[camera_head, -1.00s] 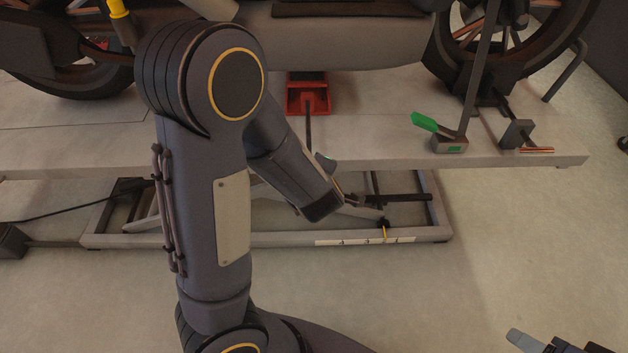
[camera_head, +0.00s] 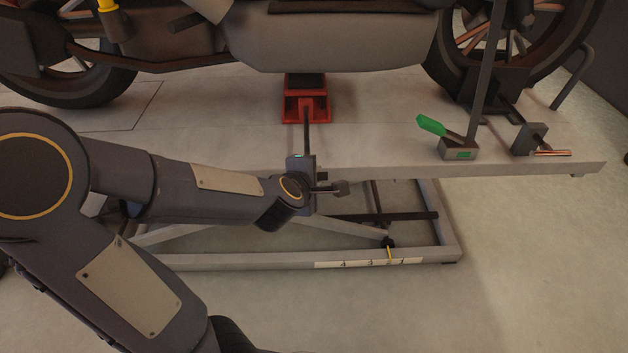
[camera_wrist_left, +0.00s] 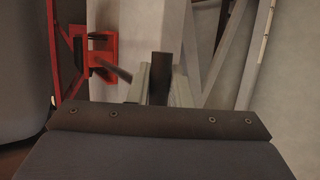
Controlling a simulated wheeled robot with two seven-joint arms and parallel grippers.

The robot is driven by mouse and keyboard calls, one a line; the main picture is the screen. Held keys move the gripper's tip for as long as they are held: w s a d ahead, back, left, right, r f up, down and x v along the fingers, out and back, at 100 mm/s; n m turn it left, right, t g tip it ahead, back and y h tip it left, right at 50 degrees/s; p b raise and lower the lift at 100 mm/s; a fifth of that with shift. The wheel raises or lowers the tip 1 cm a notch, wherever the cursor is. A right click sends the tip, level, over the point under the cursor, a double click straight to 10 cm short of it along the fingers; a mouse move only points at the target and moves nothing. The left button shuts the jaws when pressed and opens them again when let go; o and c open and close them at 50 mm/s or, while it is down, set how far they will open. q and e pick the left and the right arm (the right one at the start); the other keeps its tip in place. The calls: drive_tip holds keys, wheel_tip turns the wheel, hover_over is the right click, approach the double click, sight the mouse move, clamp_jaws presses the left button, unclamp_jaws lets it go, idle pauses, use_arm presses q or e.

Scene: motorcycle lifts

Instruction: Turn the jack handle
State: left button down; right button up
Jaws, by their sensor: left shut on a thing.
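The red jack (camera_head: 307,104) stands on the lift platform under the motorcycle. Its dark jack handle (camera_head: 307,136) runs from the jack toward the platform's near edge. My left gripper (camera_head: 304,160) is at the handle's near end, by that edge; its fingertips are largely hidden in the head view. In the left wrist view, the gripper (camera_wrist_left: 160,88) is shut on a dark upright part of the handle (camera_wrist_left: 162,68), with a pale finger on each side. The red jack (camera_wrist_left: 101,48) and its rod show to the left. My right gripper is not in view.
The motorcycle (camera_head: 330,42) stands above the platform (camera_head: 380,152). A green-handled clamp (camera_head: 457,147) sits on the platform at right. Below lies the lift's base frame (camera_head: 400,257) with crossing bars. The floor at lower right is clear.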

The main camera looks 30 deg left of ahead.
use_arm(q)
drive_tip(key=shift+a+r, duration=0.1)
drive_tip(key=shift+a, duration=0.05)
drive_tip(key=c, duration=1.3)
unclamp_jaws()
drive_tip(key=p+v, duration=0.5)
drive_tip(key=v, duration=0.2)
drive_tip(key=shift+s, duration=0.35)
drive_tip(key=shift+r, duration=0.15)
